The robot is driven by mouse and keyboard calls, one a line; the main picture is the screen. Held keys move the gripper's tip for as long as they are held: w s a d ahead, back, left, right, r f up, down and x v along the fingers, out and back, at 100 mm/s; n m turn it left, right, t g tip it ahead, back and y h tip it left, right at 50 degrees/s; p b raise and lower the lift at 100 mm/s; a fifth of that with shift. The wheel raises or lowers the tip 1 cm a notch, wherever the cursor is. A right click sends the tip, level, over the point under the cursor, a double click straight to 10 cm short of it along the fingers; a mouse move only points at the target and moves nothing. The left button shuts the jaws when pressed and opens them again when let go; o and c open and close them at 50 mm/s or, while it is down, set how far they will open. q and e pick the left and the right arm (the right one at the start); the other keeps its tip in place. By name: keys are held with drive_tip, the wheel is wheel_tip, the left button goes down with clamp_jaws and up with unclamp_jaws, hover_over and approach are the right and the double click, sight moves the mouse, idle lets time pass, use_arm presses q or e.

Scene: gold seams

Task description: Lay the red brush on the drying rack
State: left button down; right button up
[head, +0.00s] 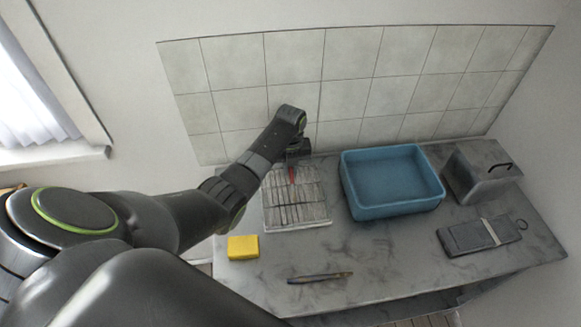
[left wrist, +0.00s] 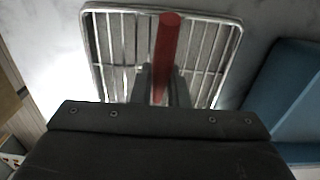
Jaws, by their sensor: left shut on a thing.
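The red brush (head: 292,176) is held by my left gripper (head: 298,155) over the drying rack (head: 312,219). In the left wrist view the red handle (left wrist: 167,48) stands out between the two fingers (left wrist: 160,88), running across the rack's wire bars. The rack (left wrist: 236,45) is a light wire grid with a rounded frame. Whether the brush touches the bars or hangs just above them I cannot tell. The rest of the brush is hidden by the gripper. My right gripper is not in view.
A blue basin (head: 392,207) stands right of the rack, with a grey metal box (head: 478,172) and a dark strapped slab (head: 478,236) further right. A yellow block (head: 243,247) and a thin pen-like stick (head: 320,277) lie in front. A tiled wall (head: 350,85) closes the back.

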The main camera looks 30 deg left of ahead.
use_arm(q)
drive_tip(key=c, duration=1.5)
unclamp_jaws()
drive_tip(key=shift+o, duration=0.5)
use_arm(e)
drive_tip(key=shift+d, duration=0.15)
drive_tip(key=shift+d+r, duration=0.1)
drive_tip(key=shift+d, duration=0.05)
use_arm(q)
drive_tip(key=shift+w+r, duration=0.1)
drive_tip(key=shift+r, duration=0.55)
wheel_tip(320, 180, up, 11)
drive_tip(key=b, duration=0.1)
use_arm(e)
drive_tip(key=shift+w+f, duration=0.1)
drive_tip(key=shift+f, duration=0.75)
use_arm(q)
drive_tip(key=shift+f, duration=0.1)
